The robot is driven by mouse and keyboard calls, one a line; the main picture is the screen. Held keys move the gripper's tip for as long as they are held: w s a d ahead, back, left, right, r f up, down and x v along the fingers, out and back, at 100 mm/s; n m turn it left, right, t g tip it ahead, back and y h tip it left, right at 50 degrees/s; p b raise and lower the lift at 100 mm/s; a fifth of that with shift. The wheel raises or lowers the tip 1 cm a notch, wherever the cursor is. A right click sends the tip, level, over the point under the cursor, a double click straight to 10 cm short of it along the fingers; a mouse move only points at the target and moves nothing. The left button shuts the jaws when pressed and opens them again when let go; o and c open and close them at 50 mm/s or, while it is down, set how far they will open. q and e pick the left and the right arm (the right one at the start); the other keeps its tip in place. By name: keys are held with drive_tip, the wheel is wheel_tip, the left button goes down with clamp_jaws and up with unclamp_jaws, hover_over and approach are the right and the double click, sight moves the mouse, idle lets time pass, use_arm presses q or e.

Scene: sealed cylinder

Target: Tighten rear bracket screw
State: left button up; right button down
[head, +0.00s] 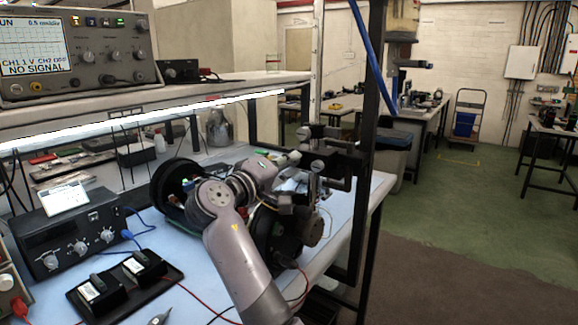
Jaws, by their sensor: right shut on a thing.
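My right arm reaches up from the bottom, and its gripper (268,166) is shut by the metal bracket on the bench's right side. A small pale and green piece (289,158) shows at its fingertips. It may be a screwdriver, but its shape is mostly hidden. The bracket (333,158), with rods, clamps and round screw heads, stands close to the dark upright post. I cannot tell whether the held thing touches a screw. A black cylinder shows as one round end (172,184) left of my wrist and another (275,236) behind my forearm. My left gripper is out of view.
The blue bench top (212,268) holds a black power supply (75,238), a black tray (160,292) with two modules, and loose red and blue leads. An oscilloscope (75,50) stands on the shelf. The dark post (368,150) stands at the bench's right side. Green floor lies beyond.

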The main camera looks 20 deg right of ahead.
drive_tip(key=shift+a+f, duration=0.1)
drive_tip(key=shift+f, duration=0.3)
drive_tip(key=c, duration=1.8)
unclamp_jaws()
drive_tip(key=o, duration=0.4)
drive_tip(key=shift+a+r, duration=0.1)
drive_tip(key=shift+r, duration=0.1)
drive_tip(key=shift+c, duration=0.2)
drive_tip(key=shift+r, duration=0.2)
